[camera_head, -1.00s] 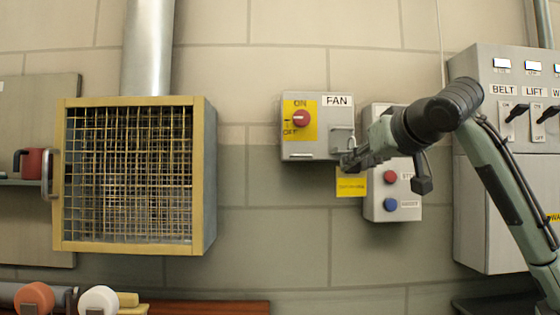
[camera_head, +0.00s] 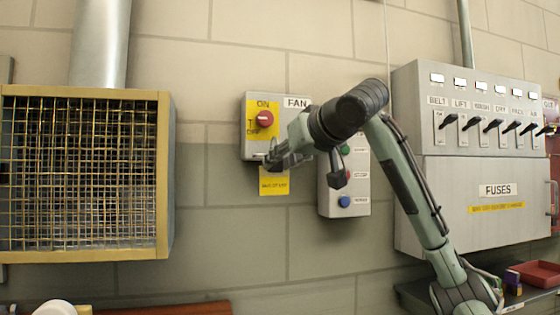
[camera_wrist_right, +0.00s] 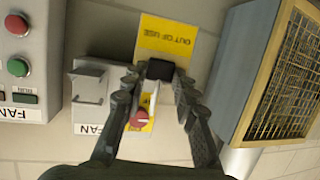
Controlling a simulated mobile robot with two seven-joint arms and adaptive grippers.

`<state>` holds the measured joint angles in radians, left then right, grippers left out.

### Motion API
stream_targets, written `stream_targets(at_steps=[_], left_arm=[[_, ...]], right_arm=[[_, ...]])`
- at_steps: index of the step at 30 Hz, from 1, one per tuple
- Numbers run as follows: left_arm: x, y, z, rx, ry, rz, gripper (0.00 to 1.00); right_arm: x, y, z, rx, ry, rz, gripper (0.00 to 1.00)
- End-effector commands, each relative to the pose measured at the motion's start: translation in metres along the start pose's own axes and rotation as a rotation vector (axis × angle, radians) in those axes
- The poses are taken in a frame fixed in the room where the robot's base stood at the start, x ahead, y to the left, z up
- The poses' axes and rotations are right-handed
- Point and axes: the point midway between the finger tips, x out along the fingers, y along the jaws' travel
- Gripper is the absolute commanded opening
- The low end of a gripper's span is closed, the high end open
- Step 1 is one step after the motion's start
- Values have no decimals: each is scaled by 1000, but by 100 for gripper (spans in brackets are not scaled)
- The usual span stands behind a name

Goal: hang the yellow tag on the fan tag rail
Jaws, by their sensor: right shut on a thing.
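The yellow tag (camera_head: 273,181) hangs just below the lower edge of the grey fan box (camera_head: 250,150). In the right wrist view the tag (camera_wrist_right: 168,36) reads OUT OF USE, and its black top piece (camera_wrist_right: 160,70) is between my fingertips. My right gripper (camera_head: 272,163) is shut on it in front of the box's lower part; it also shows in the right wrist view (camera_wrist_right: 158,78). A bent metal rail (camera_wrist_right: 88,98) stands out from the box beside the fingers, apart from the tag. In the head view the gripper hides this rail. My left gripper is not in view.
A red knob (camera_head: 265,118) on the fan box is near the fingers. A grey button box (camera_head: 332,205) is close on the right, partly behind my arm. A yellow-framed mesh cage (camera_head: 165,180) stands out on the left. A switch panel (camera_head: 430,180) is farther right.

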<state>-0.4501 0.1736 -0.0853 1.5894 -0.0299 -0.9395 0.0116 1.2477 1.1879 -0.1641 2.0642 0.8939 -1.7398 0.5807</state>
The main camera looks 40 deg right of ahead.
Motion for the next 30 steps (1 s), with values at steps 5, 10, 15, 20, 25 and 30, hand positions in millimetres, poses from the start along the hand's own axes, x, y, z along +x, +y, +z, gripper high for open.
stream_targets(at_steps=[5,10,15,20,25,30], left_arm=[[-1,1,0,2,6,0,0],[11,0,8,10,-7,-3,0],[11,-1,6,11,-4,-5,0],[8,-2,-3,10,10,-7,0],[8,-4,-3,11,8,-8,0],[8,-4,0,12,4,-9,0]], right_arm=[[-2,0,-1,-1,-1,0,0],[4,1,-2,1,-5,-1,0],[19,4,-6,0,-5,0,0],[31,7,-11,0,-4,0,0],[38,8,-12,-1,-4,-1,0],[39,9,-13,-1,-3,0,0]])
